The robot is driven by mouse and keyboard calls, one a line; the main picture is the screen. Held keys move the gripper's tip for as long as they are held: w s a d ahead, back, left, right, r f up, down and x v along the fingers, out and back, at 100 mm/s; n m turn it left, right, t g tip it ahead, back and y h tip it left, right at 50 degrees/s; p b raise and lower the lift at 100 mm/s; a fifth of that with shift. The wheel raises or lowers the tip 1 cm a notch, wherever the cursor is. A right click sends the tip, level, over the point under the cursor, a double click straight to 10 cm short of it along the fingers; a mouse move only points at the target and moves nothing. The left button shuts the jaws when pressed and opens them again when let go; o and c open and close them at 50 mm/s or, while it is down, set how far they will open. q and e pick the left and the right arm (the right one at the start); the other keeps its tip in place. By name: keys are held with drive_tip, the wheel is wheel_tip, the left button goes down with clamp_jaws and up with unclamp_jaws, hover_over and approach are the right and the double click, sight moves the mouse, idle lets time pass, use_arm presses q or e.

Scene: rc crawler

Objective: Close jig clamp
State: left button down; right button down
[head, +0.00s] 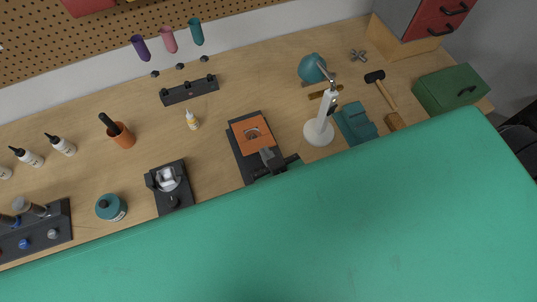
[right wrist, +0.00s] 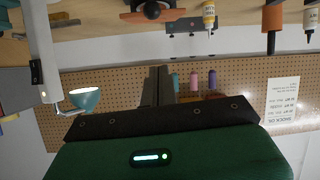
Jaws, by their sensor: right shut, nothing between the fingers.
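The jig (head: 236,148) is a dark base with an orange plate (head: 243,124) on the bench, near the middle of the head view. A grey-black clamp part (head: 268,156) stands at the plate's near right corner; its exact angle is unclear. In the right wrist view the orange plate (right wrist: 176,17) shows at the top edge, partly cut off. My right gripper (right wrist: 158,72) is shut and empty, its dark fingers pointing towards the jig but apart from it. In the head view, its fingers are hard to separate from the dark parts at the jig's near edge. My left gripper is not in view.
A white lamp (head: 318,132) stands close right of the jig, with a teal block (head: 356,123) beyond it. A dark fixture (head: 173,195) and teal jar (head: 111,208) are left. A small bottle (head: 192,121) stands behind. A large green surface, apparently mine, hides the bench front.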

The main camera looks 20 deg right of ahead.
drive_tip(key=b, duration=0.1)
hover_over(259, 146)
drive_tip(key=s, duration=0.1)
drive_tip(key=f, duration=0.3)
drive_tip(key=shift+s+a+f, duration=0.15)
drive_tip(key=shift+s+a, duration=0.05)
drive_tip(key=shift+a, duration=0.1)
drive_tip(key=shift+s+f+b, duration=0.2)
drive_tip(key=shift+f+b, duration=0.3)
drive_tip(key=shift+b, duration=0.05)
drive_tip(key=shift+s+f+b, duration=0.2)
drive_tip(key=shift+f+b, duration=0.3)
drive_tip(key=shift+b, duration=0.05)
drive_tip(key=shift+s+d+f+b, duration=0.2)
drive_tip(key=shift+s+f+b, duration=0.15)
drive_tip(key=shift+s+b, duration=0.15)
drive_tip(key=shift+s+f, duration=0.1)
drive_tip(key=shift+s, duration=0.25)
